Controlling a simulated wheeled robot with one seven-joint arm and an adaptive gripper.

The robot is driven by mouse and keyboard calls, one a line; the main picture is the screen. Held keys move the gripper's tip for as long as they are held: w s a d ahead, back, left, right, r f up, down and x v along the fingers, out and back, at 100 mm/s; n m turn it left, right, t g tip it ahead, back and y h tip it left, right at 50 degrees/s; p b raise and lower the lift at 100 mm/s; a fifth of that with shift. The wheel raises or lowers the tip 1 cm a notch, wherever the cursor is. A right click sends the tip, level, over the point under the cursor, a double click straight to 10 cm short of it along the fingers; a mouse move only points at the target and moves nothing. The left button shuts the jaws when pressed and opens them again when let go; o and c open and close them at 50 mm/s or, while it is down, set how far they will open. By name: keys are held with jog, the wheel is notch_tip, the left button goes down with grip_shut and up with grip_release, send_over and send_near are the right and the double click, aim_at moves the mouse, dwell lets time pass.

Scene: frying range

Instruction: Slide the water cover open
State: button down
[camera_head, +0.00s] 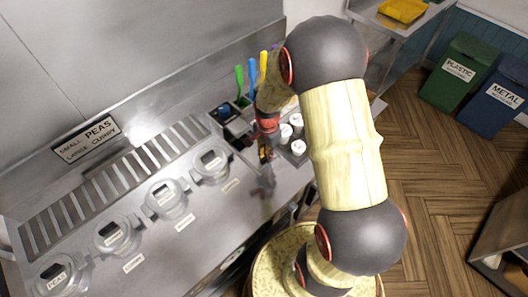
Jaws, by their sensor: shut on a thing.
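My gripper (265,154) reaches down to the steel counter (228,205), at the right end of a row of round lids. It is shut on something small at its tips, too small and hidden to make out. I cannot tell which part is the water cover, as no readable label says water. The nearest round lid (210,165) is left of my gripper, apart from it. A dark blurred shape, perhaps a reflection, shows on the steel just below the gripper.
More lids (165,197) run to the lower left, beside a slotted grille (120,170). White-topped containers (298,147) stand close right of my gripper. Coloured-handled utensils (239,80) stand upright behind it. Green (457,72) and blue (497,98) bins stand far right; wooden floor is clear.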

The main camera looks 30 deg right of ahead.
jog(key=c, duration=2.1)
grip_release()
notch_tip(320, 180, up, 12)
jog(key=shift+r, duration=0.1)
